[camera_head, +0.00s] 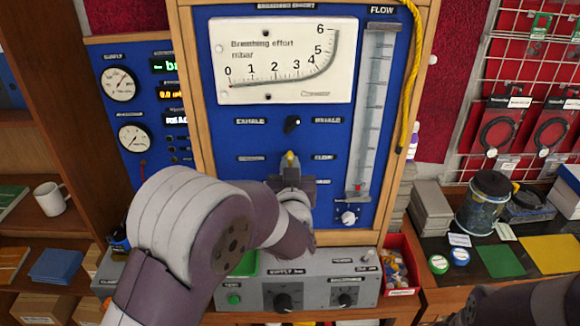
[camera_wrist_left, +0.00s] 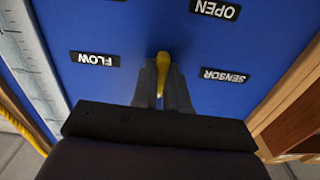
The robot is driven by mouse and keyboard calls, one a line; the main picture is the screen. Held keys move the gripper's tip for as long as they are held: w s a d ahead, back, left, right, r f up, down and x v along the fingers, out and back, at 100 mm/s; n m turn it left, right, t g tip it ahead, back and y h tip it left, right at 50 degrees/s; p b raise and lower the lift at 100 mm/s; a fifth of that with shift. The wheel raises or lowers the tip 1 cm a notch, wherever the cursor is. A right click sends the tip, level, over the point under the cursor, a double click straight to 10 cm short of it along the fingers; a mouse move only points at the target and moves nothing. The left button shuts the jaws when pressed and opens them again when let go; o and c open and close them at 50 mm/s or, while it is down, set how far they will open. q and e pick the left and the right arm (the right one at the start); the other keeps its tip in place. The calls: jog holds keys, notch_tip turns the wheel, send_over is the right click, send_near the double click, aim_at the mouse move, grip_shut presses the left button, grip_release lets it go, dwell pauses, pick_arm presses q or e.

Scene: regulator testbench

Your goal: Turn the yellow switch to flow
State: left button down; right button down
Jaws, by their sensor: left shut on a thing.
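The yellow switch (camera_head: 290,157) is on the blue panel, below the black knob, and its tip shows pointing up between my left gripper's fingers. My left gripper (camera_head: 291,172) is shut on it. In the left wrist view the yellow switch (camera_wrist_left: 163,72) stands between the two grey fingers (camera_wrist_left: 161,88), roughly upright in the picture. The FLOW label (camera_head: 322,157) is to its right in the head view and shows upside down at left in the wrist view (camera_wrist_left: 95,59). The SENSOR label (camera_wrist_left: 224,76) is on the opposite side. The switch's base is partly hidden.
The flow tube (camera_head: 374,110) stands right of the switch, and the breathing effort gauge (camera_head: 283,60) is above. The supply box (camera_head: 325,270) with knobs lies below my left arm. A red bin (camera_head: 399,270) sits beside it. Part of my right arm shows at the lower right.

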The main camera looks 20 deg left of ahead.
pick_arm(q)
jog(key=m, duration=0.2)
jog(key=m+p, duration=0.1)
jog(key=m, duration=0.1)
jog(key=shift+r, duration=0.3)
jog(key=shift+m+p, duration=0.65)
jog(key=shift+m, duration=1.55)
jog(key=c, duration=1.3)
grip_release()
jog(key=shift+o, duration=0.8)
jog(key=shift+f, duration=0.15)
jog(key=shift+f, duration=0.1)
